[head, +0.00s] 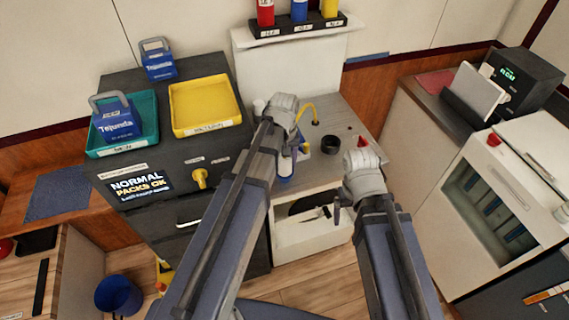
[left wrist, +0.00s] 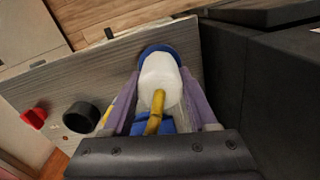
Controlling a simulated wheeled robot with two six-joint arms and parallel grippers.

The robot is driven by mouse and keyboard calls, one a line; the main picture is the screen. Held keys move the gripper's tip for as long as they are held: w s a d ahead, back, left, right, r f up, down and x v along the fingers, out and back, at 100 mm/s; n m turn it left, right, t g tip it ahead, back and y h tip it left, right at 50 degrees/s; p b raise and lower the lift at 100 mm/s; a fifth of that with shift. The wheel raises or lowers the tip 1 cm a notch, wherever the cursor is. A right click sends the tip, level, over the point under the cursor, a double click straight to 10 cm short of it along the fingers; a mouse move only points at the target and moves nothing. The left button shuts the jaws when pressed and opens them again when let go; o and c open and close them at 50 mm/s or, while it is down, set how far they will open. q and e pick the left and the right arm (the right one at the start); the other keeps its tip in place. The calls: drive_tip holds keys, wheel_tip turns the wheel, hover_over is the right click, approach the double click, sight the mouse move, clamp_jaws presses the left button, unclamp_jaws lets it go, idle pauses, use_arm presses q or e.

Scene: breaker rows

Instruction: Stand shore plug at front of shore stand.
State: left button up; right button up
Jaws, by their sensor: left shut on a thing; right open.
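The shore plug, white and blue with a yellow cable, is between the fingers of my left gripper (head: 287,150). In the left wrist view the plug (left wrist: 160,75) is clasped by both fingers of that gripper (left wrist: 155,100), its blue end away from the camera. In the head view my arm partly hides the plug (head: 285,170). The grey-topped stand (head: 318,174), apparently the shore stand, is under and behind it; whether the plug touches the top, I cannot tell. My right gripper (head: 345,204) is open and empty in front of the stand.
A black ring (head: 331,144) and a red piece (head: 362,141) are on the grey top. A yellow cable (head: 311,113) curves down at its back. A dark cabinet with teal (head: 149,146) and yellow (head: 204,129) trays stands left. The front right of the top looks clear.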

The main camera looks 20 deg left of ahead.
use_arm(q)
drive_tip(key=shift+f, duration=0.1)
drive_tip(key=o, duration=0.8)
drive_tip(key=shift+f, duration=0.1)
drive_tip(key=o, duration=0.5)
drive_tip(key=shift+c, duration=0.2)
wheel_tip(320, 180, up, 12)
drive_tip(key=p, duration=1.2)
drive_tip(key=shift+r, duration=0.25)
drive_tip(key=shift+f, duration=0.2)
wheel_tip(320, 180, down, 12)
drive_tip(key=b, duration=1.2)
drive_tip(key=shift+r, duration=0.3)
